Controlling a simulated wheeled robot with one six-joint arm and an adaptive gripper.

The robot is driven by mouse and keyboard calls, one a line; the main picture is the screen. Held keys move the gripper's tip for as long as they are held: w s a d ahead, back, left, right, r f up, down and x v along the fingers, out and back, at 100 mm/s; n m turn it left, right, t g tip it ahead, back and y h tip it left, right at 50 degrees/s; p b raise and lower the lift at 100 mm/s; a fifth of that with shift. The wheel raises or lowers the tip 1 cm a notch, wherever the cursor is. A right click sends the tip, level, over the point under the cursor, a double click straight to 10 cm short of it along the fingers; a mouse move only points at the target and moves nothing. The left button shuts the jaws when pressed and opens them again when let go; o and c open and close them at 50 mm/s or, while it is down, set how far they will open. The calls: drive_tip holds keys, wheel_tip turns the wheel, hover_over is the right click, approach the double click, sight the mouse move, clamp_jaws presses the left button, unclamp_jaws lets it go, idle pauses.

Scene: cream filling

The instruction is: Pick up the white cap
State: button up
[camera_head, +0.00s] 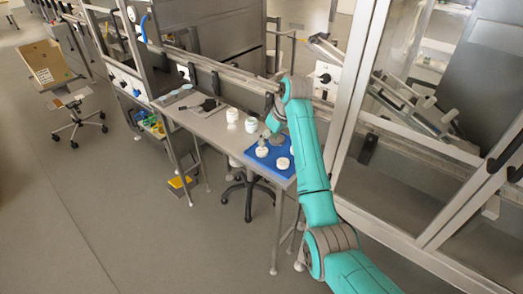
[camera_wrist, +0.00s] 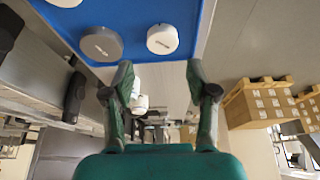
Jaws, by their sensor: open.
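A round white cap (camera_wrist: 162,39) lies on a blue mat (camera_wrist: 134,45) near its edge in the wrist view. A grey round cap (camera_wrist: 101,43) lies to its left, and another white round piece (camera_wrist: 66,2) is cut off at the top. My gripper (camera_wrist: 160,76) is open, with nothing between its fingers. The white cap shows beyond the fingertips, apart from them. In the head view, white round pieces (camera_head: 262,151) and (camera_head: 282,163) sit on the blue mat (camera_head: 271,159); I cannot tell which is the cap. My gripper (camera_head: 270,130) is above the mat's far side, partly hidden.
Two white jars (camera_head: 232,115) and (camera_head: 251,125) stand on the metal table (camera_head: 212,128) left of the mat. A metal rail runs behind the table. A glazed metal frame (camera_head: 362,80) stands right of my arm.

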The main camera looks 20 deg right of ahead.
sight(262, 150)
drive_tip(key=shift+x, duration=3.35)
drive_tip(key=shift+s, duration=0.15)
drive_tip(key=c, duration=0.5)
